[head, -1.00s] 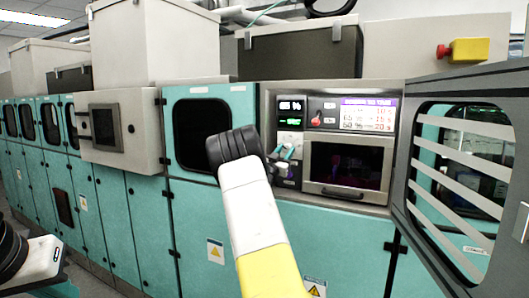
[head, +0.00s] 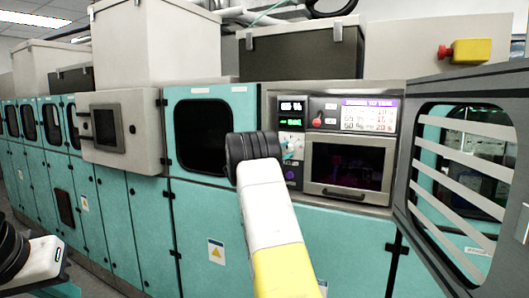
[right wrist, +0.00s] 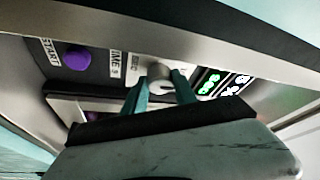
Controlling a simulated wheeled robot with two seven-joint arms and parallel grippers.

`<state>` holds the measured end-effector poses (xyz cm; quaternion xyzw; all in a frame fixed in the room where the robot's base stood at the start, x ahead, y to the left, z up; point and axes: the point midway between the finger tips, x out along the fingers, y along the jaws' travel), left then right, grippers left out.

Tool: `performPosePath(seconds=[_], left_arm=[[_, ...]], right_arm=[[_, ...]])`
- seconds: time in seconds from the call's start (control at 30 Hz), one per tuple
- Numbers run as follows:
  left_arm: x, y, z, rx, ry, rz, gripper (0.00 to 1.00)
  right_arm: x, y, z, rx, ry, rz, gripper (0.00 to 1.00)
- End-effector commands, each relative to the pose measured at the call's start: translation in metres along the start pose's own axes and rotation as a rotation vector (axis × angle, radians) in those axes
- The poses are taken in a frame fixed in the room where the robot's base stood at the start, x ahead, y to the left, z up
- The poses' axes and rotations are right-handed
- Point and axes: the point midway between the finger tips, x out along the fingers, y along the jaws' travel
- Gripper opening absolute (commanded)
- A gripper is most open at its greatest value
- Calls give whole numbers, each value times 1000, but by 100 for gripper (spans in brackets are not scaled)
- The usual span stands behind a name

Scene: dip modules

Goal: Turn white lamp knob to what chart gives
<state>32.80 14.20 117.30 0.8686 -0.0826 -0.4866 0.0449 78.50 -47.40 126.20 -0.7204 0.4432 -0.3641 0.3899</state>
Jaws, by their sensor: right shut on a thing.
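The white knob (right wrist: 160,76) sits on the control panel, between my right gripper's two teal fingertips in the right wrist view. My right gripper (right wrist: 161,87) is shut on it. In the head view the right gripper (head: 291,148) reaches the panel's left column, and my black wrist partly hides it; the knob is hard to make out there. The chart (head: 368,116) is a bright screen with a purple header and several rows of percent and seconds, too small to read surely. Part of my left gripper's body (head: 42,258) shows at lower left; its fingertips are not visible.
The purple START button (right wrist: 77,57) is close to the knob. An open slatted door (head: 465,165) stands at the right.

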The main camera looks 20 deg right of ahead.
Motion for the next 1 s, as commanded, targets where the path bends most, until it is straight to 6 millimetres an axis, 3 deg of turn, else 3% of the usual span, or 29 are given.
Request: performPosePath(seconds=[0.6, 1.0], left_arm=[[0, 0, 0, 0, 0, 0, 0], [0, 0, 0, 0, 0, 0, 0]], right_arm=[[0, -3, 0, 506, -3, 212, 0], [0, -3, 0, 666, -2, 279, 0]])
